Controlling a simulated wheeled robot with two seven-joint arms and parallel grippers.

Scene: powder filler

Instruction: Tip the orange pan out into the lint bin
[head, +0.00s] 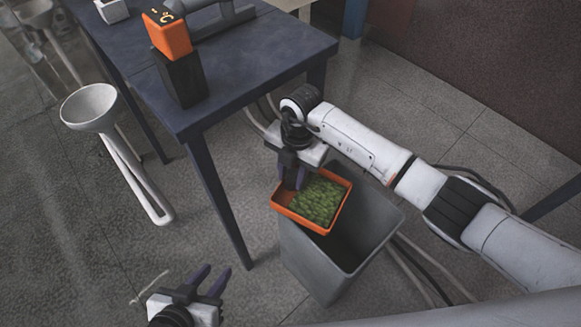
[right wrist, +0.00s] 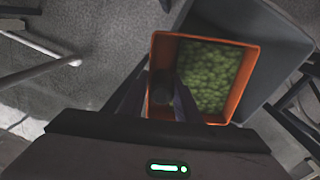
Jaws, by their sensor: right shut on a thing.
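The orange pan (head: 283,210) holds a layer of green lumpy material (head: 318,201). The pan looks roughly level or slightly tilted, and covers part of the bin's opening. In the right wrist view the pan (right wrist: 247,75) sits between and beyond the fingers (right wrist: 165,95), with the bin (right wrist: 275,50) beneath it. My left gripper (head: 207,281) is open and empty at the bottom left, away from the pan.
A dark blue table (head: 235,75) stands behind, with an orange and black device (head: 170,38) on its corner. A white funnel on a stand (head: 90,107) is at the left. Cables lie on the floor beside the bin. Open floor lies left of the bin.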

